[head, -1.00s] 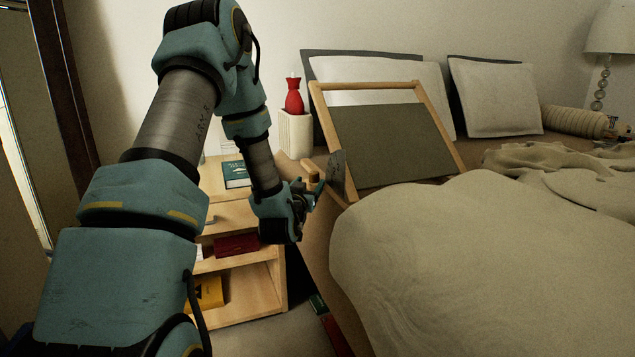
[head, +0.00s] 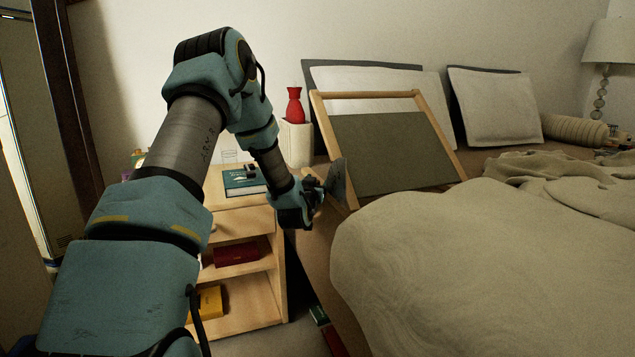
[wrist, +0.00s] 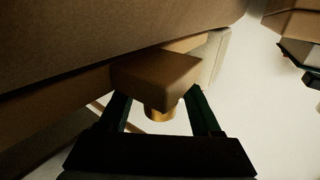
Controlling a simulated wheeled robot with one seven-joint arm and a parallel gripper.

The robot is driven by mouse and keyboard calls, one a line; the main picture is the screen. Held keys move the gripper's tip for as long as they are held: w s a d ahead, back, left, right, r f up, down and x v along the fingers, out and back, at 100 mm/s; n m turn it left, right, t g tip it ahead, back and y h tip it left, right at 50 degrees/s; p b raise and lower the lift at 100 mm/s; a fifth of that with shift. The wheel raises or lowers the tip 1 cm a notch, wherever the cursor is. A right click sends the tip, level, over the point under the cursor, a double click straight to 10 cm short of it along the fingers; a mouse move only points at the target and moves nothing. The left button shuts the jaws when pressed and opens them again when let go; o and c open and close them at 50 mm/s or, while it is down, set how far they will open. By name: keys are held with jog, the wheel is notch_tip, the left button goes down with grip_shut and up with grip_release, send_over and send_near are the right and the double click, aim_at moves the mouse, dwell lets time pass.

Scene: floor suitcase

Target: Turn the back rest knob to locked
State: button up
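The back rest (head: 390,152) is a pale wooden frame with dark grey-green cloth, leaning at the head of the bed. A blocky wooden knob (wrist: 158,76) with a brass stem under it shows in the wrist view. My gripper (head: 318,190) is at the back rest's lower left side, by a dark plate (head: 337,182). In the wrist view my gripper (wrist: 160,108) has its two fingers wide apart, one by each side of the knob. I cannot tell whether they touch it. My gripper hides the knob in the head view, and no lock marking is readable.
A wooden nightstand (head: 262,222) with books stands left of the bed, below my arm. Rumpled bedding (head: 470,265) fills the right. Books lie on the floor in the narrow gap beside the bed.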

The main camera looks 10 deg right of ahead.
grip_shut()
dwell(0.3)
